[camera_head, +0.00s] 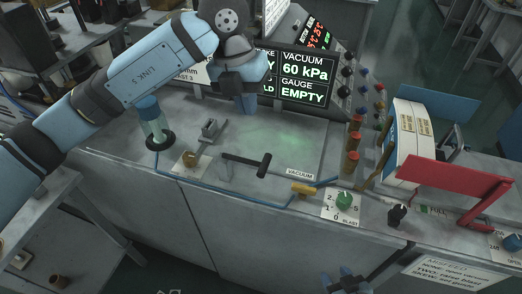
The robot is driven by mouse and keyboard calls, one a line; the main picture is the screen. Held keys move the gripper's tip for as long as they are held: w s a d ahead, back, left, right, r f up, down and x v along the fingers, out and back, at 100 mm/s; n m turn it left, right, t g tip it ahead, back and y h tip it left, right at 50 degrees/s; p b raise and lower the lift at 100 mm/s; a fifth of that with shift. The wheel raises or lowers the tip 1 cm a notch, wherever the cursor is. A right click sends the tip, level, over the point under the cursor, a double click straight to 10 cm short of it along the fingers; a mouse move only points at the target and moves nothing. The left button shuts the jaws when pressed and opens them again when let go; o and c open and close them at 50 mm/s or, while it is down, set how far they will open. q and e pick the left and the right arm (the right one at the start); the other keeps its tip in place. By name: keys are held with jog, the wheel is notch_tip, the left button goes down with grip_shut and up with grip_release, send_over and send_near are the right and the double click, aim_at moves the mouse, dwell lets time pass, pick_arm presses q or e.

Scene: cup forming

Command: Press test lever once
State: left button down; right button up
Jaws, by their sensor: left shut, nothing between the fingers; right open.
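No lever carries a readable "test" label, so I cannot tell which one is the test lever. A black T-shaped handle (248,162) lies over the front of the bench panel. A small grey metal lever or bracket (209,130) stands behind it to the left. A large red bar (440,175) is at the right on a red post. My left gripper (246,104) points down over the back of the panel, in front of the display. Its fingers are shut and empty, apart from the T-handle. My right gripper (346,278) is open at the bottom edge, in front of the bench.
The display (306,78) reads vacuum 60 kPa, gauge empty. A clear cylinder with a blue cap (151,118) stands at the left.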

aim_at(264, 162)
pick_arm(q)
jog(key=d+f+p, duration=0.1)
jog(key=f, duration=0.8)
jog(key=s+d+f+p, duration=0.1)
jog(key=f, duration=0.3)
jog(key=shift+d+f+p, duration=0.35)
jog(key=shift+f, duration=0.05)
jog(key=shift+w, duration=0.1)
